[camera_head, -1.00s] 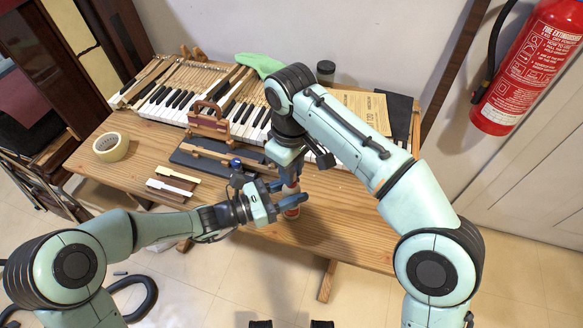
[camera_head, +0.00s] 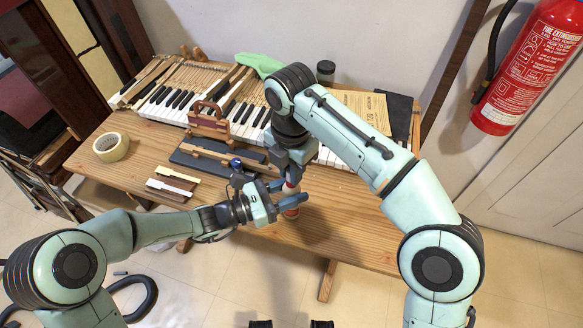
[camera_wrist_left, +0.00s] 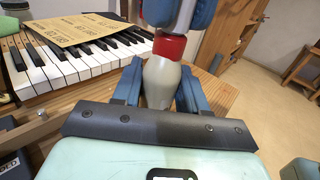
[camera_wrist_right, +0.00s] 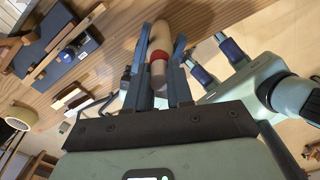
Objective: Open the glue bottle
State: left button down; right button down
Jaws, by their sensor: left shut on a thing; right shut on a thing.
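The glue bottle (camera_head: 291,211) is upright near the table's front edge, partly hidden by my grippers. My left gripper (camera_head: 286,197) comes from the left and is shut around the pale body. My right gripper (camera_head: 292,178) points down from above and is shut on the bottle's top; its blue fingers show above the collar. The right wrist view shows the bottle (camera_wrist_right: 158,45) between its fingers. I cannot tell if the bottle's base touches the table.
The wooden table (camera_head: 345,225) is bare to the right of the bottle. The piano keyboard (camera_head: 165,95) lies behind. A dark board (camera_head: 190,160), white key pieces (camera_head: 165,190) and a tape roll (camera_head: 111,147) lie to the left. A fire extinguisher (camera_head: 530,65) hangs at right.

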jog(key=shift+r, duration=0.2)
dwell(0.4)
jog(key=shift+r, duration=0.9)
jog(key=shift+r, duration=2)
pick_arm(q)
jog(key=c, duration=0.5)
grip_release()
jog(key=p+v, duration=0.1)
jog(key=v, duration=1.1)
pick_arm(e)
jog(key=shift+r, duration=0.45)
